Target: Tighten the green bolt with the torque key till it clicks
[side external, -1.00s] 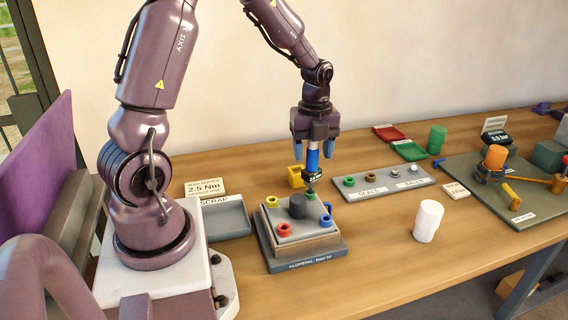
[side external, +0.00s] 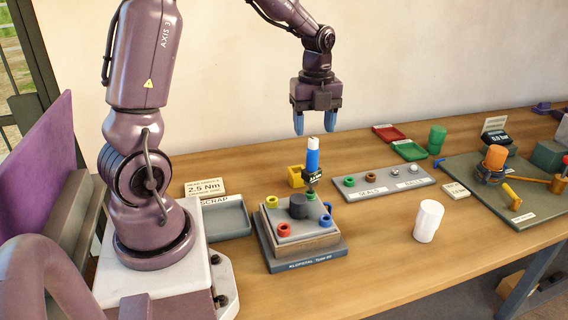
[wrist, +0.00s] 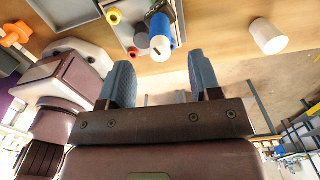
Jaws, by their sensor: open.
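The torque key (side external: 312,158) has a blue handle with a white top and a dark display block at its lower end. It stands upright at the back right corner of the fixture, on the green bolt (side external: 311,195), which it partly covers. The key also shows in the wrist view (wrist: 160,38), just beyond my fingertips. My gripper (side external: 315,128) is open and empty above the key, its blue fingers on either side of and above the key's top.
A yellow holder (side external: 295,176) stands behind the fixture. A scrap tray (side external: 228,217) lies to its left, and a seals tray (side external: 400,182) to its right. A white cylinder (side external: 428,221) stands on clear table at the right front.

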